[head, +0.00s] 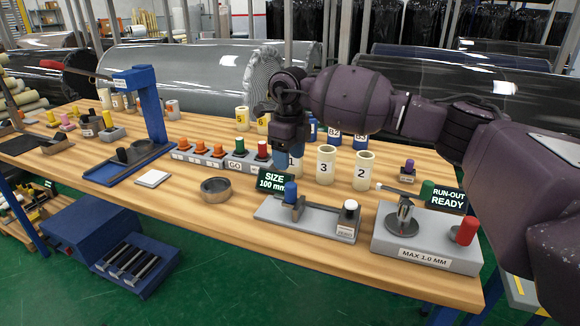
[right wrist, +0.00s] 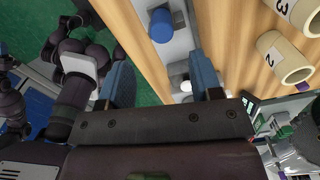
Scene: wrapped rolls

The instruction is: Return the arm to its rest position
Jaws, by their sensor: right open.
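My right arm comes in from the right in the head view, raised over the table. My right gripper (head: 283,158) points down above the back of the size gauge, in front of the numbered sleeves. In the right wrist view its two blue fingers (right wrist: 163,90) are spread, with nothing held between them. The size gauge (head: 315,222), with a blue knob (head: 291,192) and a white knob (head: 350,207), lies below; both knobs also show in the right wrist view. My left gripper cannot be made out; dark links of mine show at the left of the right wrist view.
Cream sleeves marked 3 (head: 326,166) and 2 (head: 362,172) stand close right of the gripper. A button panel (head: 212,158), a ring (head: 215,189) and a blue stand (head: 147,110) are left. Large wrapped rolls (head: 180,75) lie behind.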

